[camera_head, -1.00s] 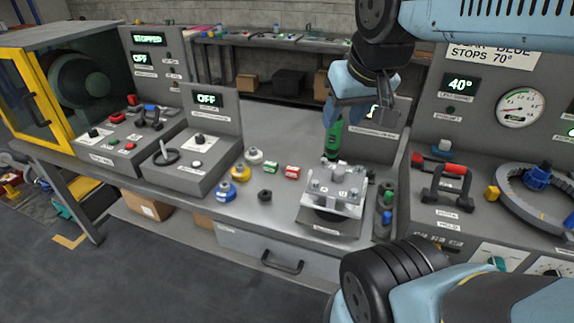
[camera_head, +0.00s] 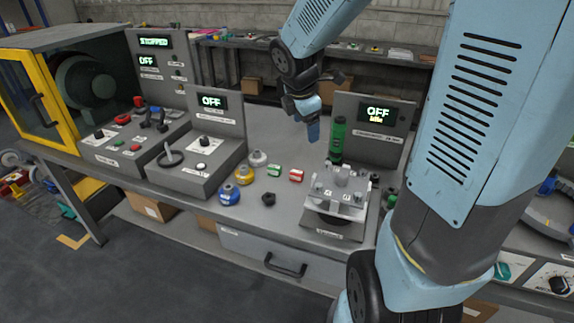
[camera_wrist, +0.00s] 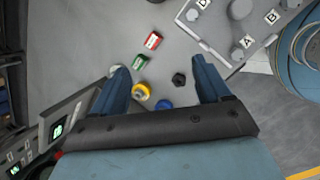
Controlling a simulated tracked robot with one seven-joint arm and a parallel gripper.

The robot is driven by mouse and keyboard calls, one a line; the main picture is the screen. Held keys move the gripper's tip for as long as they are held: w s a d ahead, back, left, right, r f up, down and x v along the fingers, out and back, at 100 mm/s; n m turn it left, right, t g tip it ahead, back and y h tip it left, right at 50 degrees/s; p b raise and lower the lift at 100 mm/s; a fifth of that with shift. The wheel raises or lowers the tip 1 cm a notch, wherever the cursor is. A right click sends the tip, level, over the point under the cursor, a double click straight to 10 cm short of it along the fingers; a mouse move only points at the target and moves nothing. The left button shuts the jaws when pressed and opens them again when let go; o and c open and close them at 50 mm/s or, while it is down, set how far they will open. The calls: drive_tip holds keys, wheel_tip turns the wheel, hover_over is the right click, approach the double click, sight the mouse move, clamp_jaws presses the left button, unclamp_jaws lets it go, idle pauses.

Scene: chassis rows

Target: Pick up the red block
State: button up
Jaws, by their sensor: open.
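The red block (camera_head: 296,175) lies on the grey workbench, just right of a green block (camera_head: 274,170). It carries a white label. In the wrist view the red block (camera_wrist: 153,40) lies beyond the fingertips, at the upper middle, with the green block (camera_wrist: 140,62) just below it. My gripper (camera_head: 313,128) is above the bench, behind and above the red block in the head view. In the wrist view my gripper (camera_wrist: 160,72) shows its two blue fingers wide apart with nothing held between them.
A clamp fixture (camera_head: 336,196) stands right of the red block, with a green cylinder (camera_head: 337,138) behind it. A yellow knob (camera_head: 243,175), a blue knob (camera_head: 229,195), a white knob (camera_head: 258,159) and a black nut (camera_head: 268,199) lie nearby. A control box (camera_head: 196,163) stands left.

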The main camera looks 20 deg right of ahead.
drive_tip(key=w+a+f+n, duration=0.2)
drive_tip(key=w+f+n, duration=0.4)
drive_tip(key=f+n, duration=0.2)
drive_tip(key=n+g, duration=0.1)
hover_over(297, 172)
drive_tip(key=a, duration=0.2)
drive_tip(key=shift+y, duration=0.4)
drive_tip(key=f, duration=0.9)
drive_tip(key=shift+s+d, duration=0.15)
drive_tip(key=shift+s, duration=0.25)
drive_tip(key=shift+s+d+x, duration=0.1)
drive_tip(key=shift+d+x, duration=0.05)
drive_tip(key=shift+x, duration=1.15)
drive_tip(key=shift+s+d+x, duration=0.15)
drive_tip(key=shift+x, duration=1.2)
drive_tip(key=c, duration=1.1)
drive_tip(key=shift+c, duration=0.2)
